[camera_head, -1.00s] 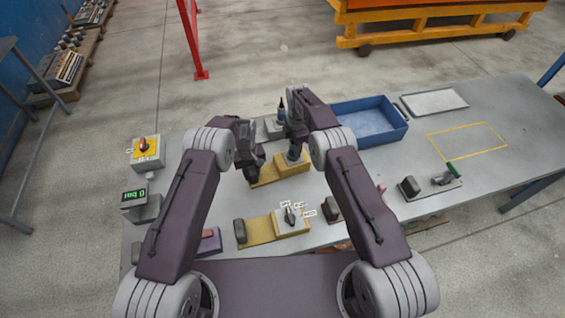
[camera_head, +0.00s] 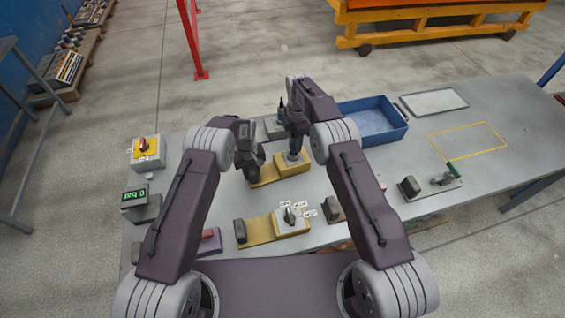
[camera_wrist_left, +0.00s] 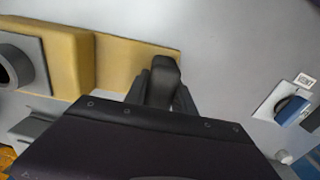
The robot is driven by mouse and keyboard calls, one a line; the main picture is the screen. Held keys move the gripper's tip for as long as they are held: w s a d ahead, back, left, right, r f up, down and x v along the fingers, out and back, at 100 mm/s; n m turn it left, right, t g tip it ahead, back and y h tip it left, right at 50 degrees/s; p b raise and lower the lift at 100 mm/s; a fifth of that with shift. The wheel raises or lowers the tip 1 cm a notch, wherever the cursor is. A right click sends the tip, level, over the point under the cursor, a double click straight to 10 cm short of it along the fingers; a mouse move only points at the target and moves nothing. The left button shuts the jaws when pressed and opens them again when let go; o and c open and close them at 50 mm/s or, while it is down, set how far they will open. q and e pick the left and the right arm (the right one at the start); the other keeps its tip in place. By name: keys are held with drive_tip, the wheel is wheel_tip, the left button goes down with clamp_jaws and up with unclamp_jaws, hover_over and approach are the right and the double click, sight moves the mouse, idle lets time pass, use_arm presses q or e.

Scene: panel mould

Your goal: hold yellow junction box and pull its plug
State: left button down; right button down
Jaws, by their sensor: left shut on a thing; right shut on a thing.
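The yellow junction box (camera_head: 292,165) stands on the bench, its lower yellow base reaching left. It also shows in the left wrist view (camera_wrist_left: 65,58), with a grey top carrying a dark round socket (camera_wrist_left: 12,68). My left gripper (camera_head: 256,172) is shut on the dark upright grip block (camera_wrist_left: 165,72) on the box's base. The plug is upright over the socket. I cannot tell whether its lower end is still inside.
A second yellow unit with a switch (camera_head: 290,218) is in front. A blue tray (camera_head: 372,122) is at the back, right of my right gripper. A yellow-outlined area (camera_head: 468,141) on the right bench is clear.

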drive_tip(key=shift+r, duration=1.7)
drive_tip(key=shift+r, duration=1.5)
use_arm(q)
drive_tip(key=c, duration=1)
unclamp_jaws()
drive_tip(key=shift+o, duration=0.2)
wheel_tip(320, 180, up, 12)
